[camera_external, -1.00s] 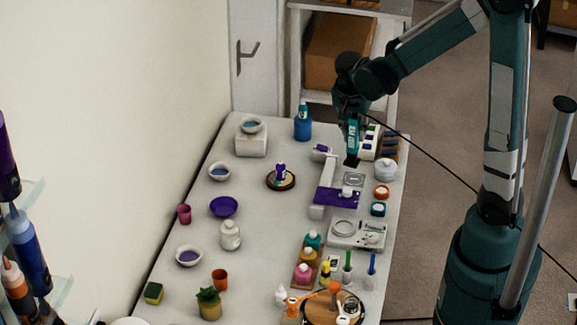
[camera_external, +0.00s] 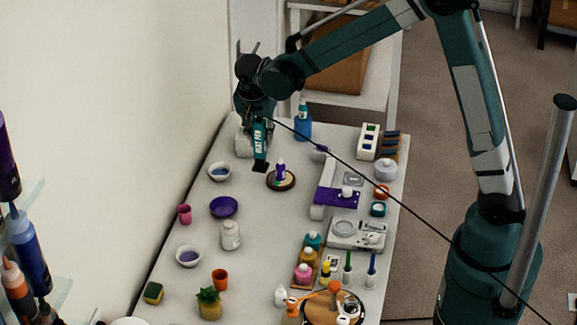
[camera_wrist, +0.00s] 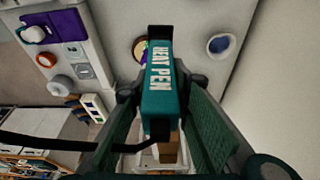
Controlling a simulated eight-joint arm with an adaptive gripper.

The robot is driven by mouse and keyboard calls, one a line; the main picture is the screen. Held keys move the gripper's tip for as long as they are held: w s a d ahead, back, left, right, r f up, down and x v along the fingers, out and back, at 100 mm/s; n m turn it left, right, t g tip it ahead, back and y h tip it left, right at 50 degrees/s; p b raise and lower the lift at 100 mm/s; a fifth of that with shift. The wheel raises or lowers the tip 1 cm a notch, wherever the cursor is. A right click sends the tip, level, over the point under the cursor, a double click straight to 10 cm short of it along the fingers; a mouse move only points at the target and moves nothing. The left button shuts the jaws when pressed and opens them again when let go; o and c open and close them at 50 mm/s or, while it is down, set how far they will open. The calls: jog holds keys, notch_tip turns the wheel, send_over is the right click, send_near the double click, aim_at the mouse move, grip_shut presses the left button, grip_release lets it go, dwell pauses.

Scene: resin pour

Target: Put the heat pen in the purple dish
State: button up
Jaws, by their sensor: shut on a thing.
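The heat pen (camera_external: 260,142) is a teal block with white "HEAT PEN" lettering and a dark tip, with a black cord trailing off to the right. My gripper (camera_external: 257,116) is shut on its upper part and holds it upright above the back left of the table. In the wrist view the heat pen (camera_wrist: 160,80) sits between the fingers of my gripper (camera_wrist: 160,110). The purple dish (camera_external: 223,207) is a shallow, empty-looking bowl on the left side of the table, in front of and left of the held pen.
A purple bottle on a round stand (camera_external: 281,180) is just right of the pen tip. A white bowl with dark blue contents (camera_external: 219,173) is left of it. A pink cup (camera_external: 184,214), white jar (camera_external: 230,236) and another white bowl (camera_external: 189,257) surround the purple dish.

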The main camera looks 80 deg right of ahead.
jog(key=w+a, duration=0.9)
jog(key=w, duration=0.1)
jog(key=shift+n, duration=0.4)
jog(key=shift+f, duration=0.15)
notch_tip(320, 180, down, 6)
jog(key=shift+p, duration=0.3)
jog(key=shift+f, duration=0.1)
notch_tip(320, 180, down, 4)
jog(key=shift+r, duration=0.15)
jog(key=shift+f, duration=0.35)
jog(key=o, duration=0.5)
jog(key=shift+b, duration=0.3)
jog(key=o, duration=0.5)
jog(key=shift+c, duration=0.2)
